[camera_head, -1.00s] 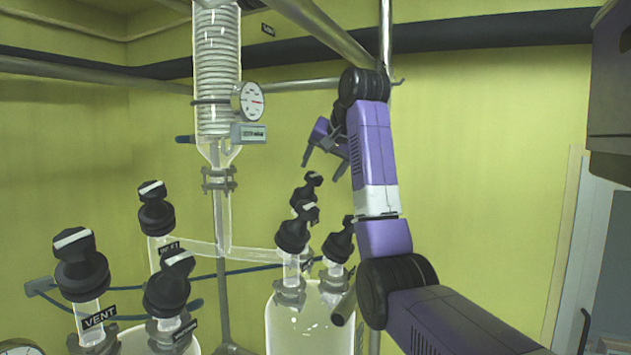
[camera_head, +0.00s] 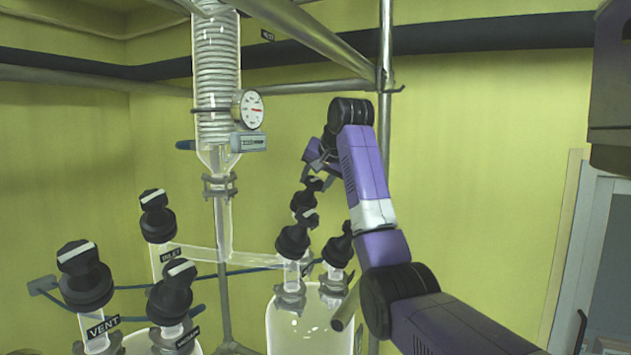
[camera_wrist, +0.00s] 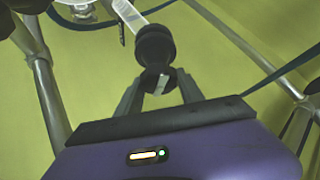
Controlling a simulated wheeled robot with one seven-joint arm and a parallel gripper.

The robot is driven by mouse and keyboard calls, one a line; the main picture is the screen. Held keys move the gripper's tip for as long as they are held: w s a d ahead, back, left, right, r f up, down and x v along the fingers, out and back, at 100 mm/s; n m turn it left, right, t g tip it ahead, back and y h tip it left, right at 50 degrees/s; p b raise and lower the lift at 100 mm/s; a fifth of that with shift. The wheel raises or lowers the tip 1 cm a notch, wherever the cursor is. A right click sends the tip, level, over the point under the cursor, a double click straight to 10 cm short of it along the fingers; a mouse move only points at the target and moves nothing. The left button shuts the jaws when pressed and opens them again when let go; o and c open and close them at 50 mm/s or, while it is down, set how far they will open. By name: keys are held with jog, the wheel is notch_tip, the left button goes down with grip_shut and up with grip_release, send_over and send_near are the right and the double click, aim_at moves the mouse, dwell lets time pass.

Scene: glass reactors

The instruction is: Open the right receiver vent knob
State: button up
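The right receiver (camera_head: 310,325) is a clear glass vessel with several black knobs on top. Its rear knob (camera_head: 304,198) stands just below my gripper (camera_head: 317,168). Its front left knob (camera_head: 296,236) and right knob (camera_head: 340,246) stand lower and clear of the fingers. I cannot read a label that tells which one is the vent. In the wrist view, my gripper (camera_wrist: 159,98) is open, and a black knob (camera_wrist: 155,60) on a glass neck has its handle end between the two fingertips. A gap shows on each side; contact cannot be told.
The left vessel carries black knobs, one above a VENT label (camera_head: 103,327). A coiled glass condenser (camera_head: 217,70) with a round gauge (camera_head: 249,109) stands behind, left of my gripper. Metal frame bars (camera_head: 310,37) cross above my arm.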

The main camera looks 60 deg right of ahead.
jog(key=c, duration=0.4)
jog(key=shift+n, duration=0.3)
jog(key=n+t, duration=0.1)
jog(key=n, duration=0.1)
jog(key=n+t+y, duration=0.1)
jog(key=n, duration=0.1)
jog(key=shift+n+y, duration=0.3)
jog(key=shift+n, duration=0.1)
jog(key=n+y, duration=0.1)
jog(key=n, duration=0.2)
jog(key=n+t+y, duration=0.1)
jog(key=n, duration=0.2)
jog(key=shift+d+t+y, duration=0.1)
jog(key=shift+t+y, duration=0.2)
jog(key=n+y, duration=0.1)
jog(key=n, duration=0.2)
jog(key=n+y, duration=0.2)
jog(key=n, duration=0.2)
jog(key=shift+r+y, duration=0.15)
jog(key=shift+y, duration=0.15)
jog(key=shift+n+g+y, duration=0.5)
jog(key=shift+n+y, duration=0.2)
jog(key=shift+n, duration=1.2)
jog(key=shift+n, duration=0.5)
